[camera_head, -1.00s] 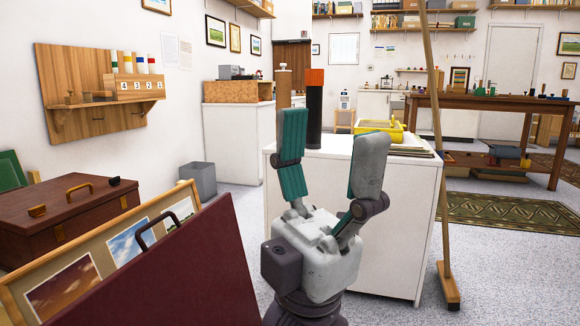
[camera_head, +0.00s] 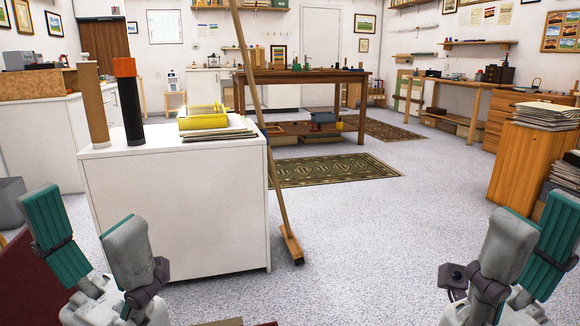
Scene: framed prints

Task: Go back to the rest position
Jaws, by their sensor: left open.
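My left gripper (camera_head: 86,228) is at the lower left of the head view, with its teal-padded fingers pointing up. It is open, and nothing shows between its fingers. It is in front of the left part of a white cabinet (camera_head: 180,220). My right gripper (camera_head: 536,220) is at the lower right, fingers also up. Its two fingers overlap in the view, so its opening cannot be told. No object shows in it. The forearms are mostly out of the picture.
A wooden broom (camera_head: 262,130) leans beside the white cabinet. On the cabinet are a yellow tray (camera_head: 203,121), a tan roll (camera_head: 93,105) and a dark roll with orange top (camera_head: 131,110). A wooden cabinet (camera_head: 525,170) stands at right. The speckled floor (camera_head: 370,235) between is clear.

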